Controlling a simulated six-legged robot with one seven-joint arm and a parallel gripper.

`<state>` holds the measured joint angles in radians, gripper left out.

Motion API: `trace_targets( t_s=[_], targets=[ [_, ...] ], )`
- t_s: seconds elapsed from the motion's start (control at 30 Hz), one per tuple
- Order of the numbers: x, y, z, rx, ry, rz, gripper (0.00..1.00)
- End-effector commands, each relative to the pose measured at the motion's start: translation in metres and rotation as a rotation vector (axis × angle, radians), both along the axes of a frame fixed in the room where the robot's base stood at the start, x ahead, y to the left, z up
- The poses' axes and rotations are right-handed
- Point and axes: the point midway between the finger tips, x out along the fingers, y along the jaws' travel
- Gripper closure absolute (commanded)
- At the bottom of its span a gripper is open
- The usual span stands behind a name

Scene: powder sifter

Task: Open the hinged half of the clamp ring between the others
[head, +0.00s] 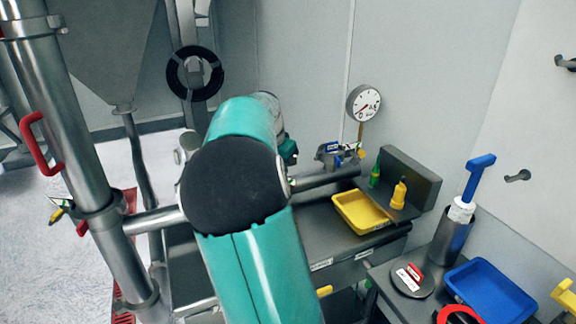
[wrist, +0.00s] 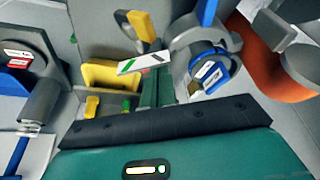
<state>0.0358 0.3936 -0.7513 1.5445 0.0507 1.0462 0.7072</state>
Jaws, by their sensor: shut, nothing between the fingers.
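A steel pipe (head: 75,115) stands at the left in the head view, with band-like rings along it. The middle ring (head: 103,212) lies between an upper ring (head: 33,27) and a lower ring (head: 147,299). It sits around the pipe, level with a side pipe; whether its hinged half stands open I cannot tell.
A bench to the right holds a yellow tray (head: 361,212), a yellow bottle (head: 398,194) and a small blue-and-grey device (head: 334,153). A blue tray (head: 490,291) stands further right. A red handle (head: 40,143) juts from the pipe. Floor at the far left is clear.

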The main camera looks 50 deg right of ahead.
Motion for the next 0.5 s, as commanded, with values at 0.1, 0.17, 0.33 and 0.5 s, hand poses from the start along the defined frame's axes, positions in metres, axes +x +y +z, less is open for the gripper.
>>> trace_targets(
  t_s=[0.1, 0.17, 0.33, 0.5],
  targets=[
    [0.003, 0.01, 0.0, -0.001, 0.001, -0.064, 1.0],
    [0.004, 0.015, 0.0, 0.0, 0.002, -0.115, 1.0],
    [0.008, 0.031, 0.0, -0.002, 0.003, -0.274, 1.0],
    [0.013, 0.044, 0.0, -0.002, 0.002, -0.41, 1.0]
  ],
)
